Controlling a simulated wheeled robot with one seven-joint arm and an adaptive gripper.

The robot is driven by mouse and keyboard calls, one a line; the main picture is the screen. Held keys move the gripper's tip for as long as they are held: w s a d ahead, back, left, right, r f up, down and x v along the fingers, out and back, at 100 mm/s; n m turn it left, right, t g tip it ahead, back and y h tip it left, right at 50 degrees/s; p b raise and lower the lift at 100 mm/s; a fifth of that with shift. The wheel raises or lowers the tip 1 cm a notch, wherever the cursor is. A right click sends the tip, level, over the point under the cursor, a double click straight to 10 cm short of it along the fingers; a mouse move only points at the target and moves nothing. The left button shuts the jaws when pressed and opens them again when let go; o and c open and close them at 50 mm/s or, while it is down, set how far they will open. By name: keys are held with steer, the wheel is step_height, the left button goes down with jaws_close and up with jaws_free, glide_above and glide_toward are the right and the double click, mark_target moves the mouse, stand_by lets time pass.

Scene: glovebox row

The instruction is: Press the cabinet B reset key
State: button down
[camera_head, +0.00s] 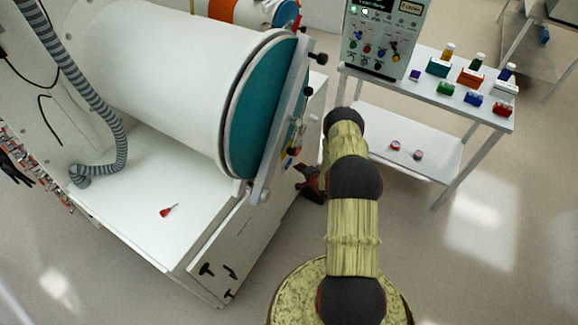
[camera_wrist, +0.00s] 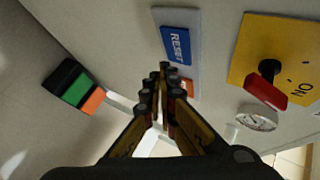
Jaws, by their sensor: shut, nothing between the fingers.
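The blue key marked RESET (camera_wrist: 177,45) sits on a pale grey plate (camera_wrist: 163,16) in the wrist view. No cabinet letter is readable. My gripper (camera_wrist: 165,72) is shut and empty, its tips just below the lower edge of the blue key in the picture. I cannot tell whether they touch the panel. An orange key (camera_wrist: 187,87) below the blue one is partly hidden by the fingers.
A red rotary switch (camera_wrist: 266,92) on a yellow plate (camera_wrist: 258,40) and a round gauge (camera_wrist: 257,117) are to the right. A black, green and orange block (camera_wrist: 74,88) is at left. A large white cylinder (camera_head: 170,75) and a shelf table (camera_head: 420,85) flank my arm.

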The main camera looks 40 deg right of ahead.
steer(key=shift+w+a, duration=0.2)
steer(key=shift+w, duration=0.35)
stand_by(1.1)
steer(key=shift+w+a+b, duration=0.2)
steer(key=shift+w+b, duration=0.2)
steer(key=shift+w+a, duration=0.1)
steer(key=shift+w, duration=0.25)
stand_by(0.8)
steer(key=shift+s, duration=0.1)
steer(key=shift+s+d, duration=0.25)
steer(key=shift+s, duration=0.4)
steer(key=s, duration=0.1)
steer(key=s+d, duration=0.1)
steer(key=s, duration=0.1)
steer(key=s+d, duration=0.1)
steer(key=shift+s, duration=0.35)
